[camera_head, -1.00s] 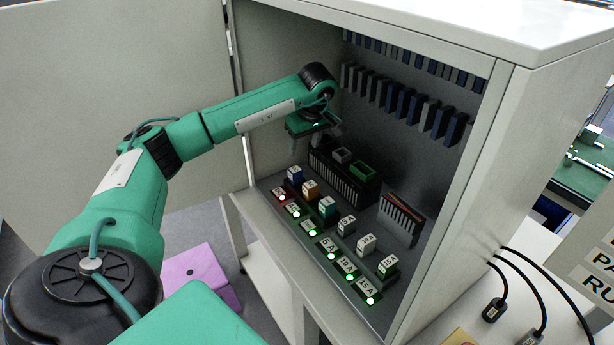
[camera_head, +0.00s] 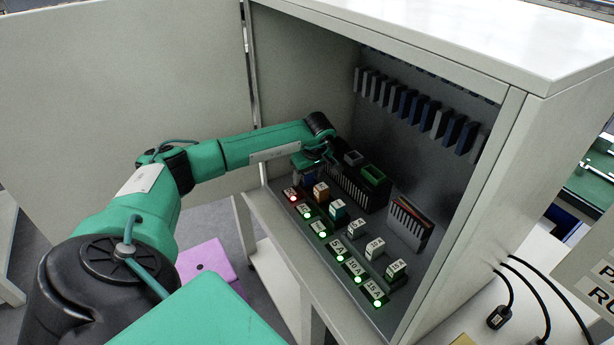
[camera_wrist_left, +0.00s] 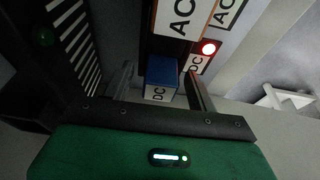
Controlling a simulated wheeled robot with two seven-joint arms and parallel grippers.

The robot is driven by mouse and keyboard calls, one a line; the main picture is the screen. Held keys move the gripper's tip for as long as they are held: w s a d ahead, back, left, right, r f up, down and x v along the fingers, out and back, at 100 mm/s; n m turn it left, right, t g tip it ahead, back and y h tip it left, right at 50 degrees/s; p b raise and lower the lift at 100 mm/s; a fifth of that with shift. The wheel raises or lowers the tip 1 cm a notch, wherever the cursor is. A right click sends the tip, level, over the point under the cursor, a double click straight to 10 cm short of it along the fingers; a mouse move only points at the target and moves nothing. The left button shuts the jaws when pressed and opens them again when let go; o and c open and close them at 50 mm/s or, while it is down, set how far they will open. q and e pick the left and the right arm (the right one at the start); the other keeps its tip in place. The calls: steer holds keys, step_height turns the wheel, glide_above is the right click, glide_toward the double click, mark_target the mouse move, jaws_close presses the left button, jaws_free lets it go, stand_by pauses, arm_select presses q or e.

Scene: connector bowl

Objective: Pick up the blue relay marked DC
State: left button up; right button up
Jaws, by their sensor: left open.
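The blue relay (camera_wrist_left: 162,72) has a white face marked DC and shows between the fingers of my left gripper (camera_wrist_left: 160,90) in the left wrist view. One finger is on each side of it, and the gripper is open. I cannot tell whether either finger touches the relay. In the head view the left gripper (camera_head: 311,170) is low at the left end of the relay row, and the blue relay (camera_head: 308,181) is partly hidden under it. My right gripper is not in view.
An orange relay (camera_head: 321,192) marked AC stands beside the blue one, with several more relays along the row. A lit red lamp (camera_head: 293,198) is on the label strip in front. A black slotted block (camera_head: 348,190) stands behind. The cabinet's walls enclose the sides.

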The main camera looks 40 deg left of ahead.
arm_select(q)
steer(key=shift+c, duration=1.3)
steer(key=c, duration=0.8)
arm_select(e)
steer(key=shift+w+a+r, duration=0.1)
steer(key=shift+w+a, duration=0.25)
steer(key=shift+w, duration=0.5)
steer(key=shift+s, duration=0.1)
